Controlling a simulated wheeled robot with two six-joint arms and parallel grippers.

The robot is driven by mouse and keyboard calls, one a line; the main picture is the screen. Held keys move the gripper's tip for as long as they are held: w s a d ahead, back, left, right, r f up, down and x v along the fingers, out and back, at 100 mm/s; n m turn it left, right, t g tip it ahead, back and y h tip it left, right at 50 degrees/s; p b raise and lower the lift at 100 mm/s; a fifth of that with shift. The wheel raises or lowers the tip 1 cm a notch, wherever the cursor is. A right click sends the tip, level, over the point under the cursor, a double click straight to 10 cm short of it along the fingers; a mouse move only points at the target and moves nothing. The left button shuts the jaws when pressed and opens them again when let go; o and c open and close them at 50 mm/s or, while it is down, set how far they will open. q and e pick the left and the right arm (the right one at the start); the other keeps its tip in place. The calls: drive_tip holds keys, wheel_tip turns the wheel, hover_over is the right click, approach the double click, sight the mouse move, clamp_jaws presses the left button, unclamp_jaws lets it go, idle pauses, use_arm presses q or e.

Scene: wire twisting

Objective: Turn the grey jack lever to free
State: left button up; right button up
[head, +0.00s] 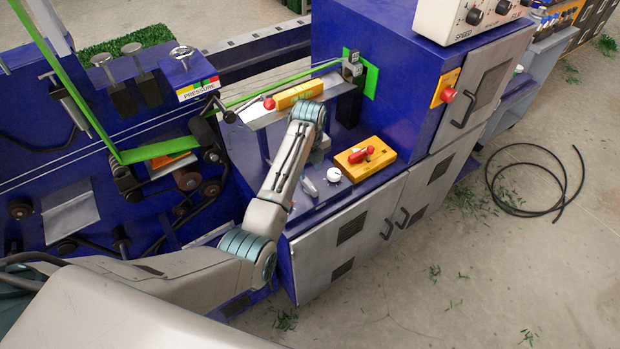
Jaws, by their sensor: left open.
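A small grey lever (308,187), which looks like the jack lever, sits on the blue machine deck, left of a white knob (334,175). My left arm comes in from the left and bends down over this deck. My left gripper (312,168) is open, partly hidden behind my forearm, and close to the grey lever. I cannot tell whether it touches the lever. I cannot read any marking for the lever's position. My right gripper is not in view.
A yellow box with a red lever (366,158) stands right of the white knob. A yellow bar with a red button (294,96) lies behind my wrist. A green strip (160,151) runs along the rollers. A black cable coil (530,180) lies on the floor at right.

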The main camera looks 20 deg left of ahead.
sight(309, 184)
use_arm(q)
wheel_tip(309, 184, down, 5)
drive_tip(key=shift+f+p, duration=0.2)
drive_tip(key=shift+p, duration=0.15)
drive_tip(key=shift+f, duration=0.4)
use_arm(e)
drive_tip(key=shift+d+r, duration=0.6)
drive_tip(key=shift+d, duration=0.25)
use_arm(q)
drive_tip(key=shift+c, duration=0.4)
clamp_jaws()
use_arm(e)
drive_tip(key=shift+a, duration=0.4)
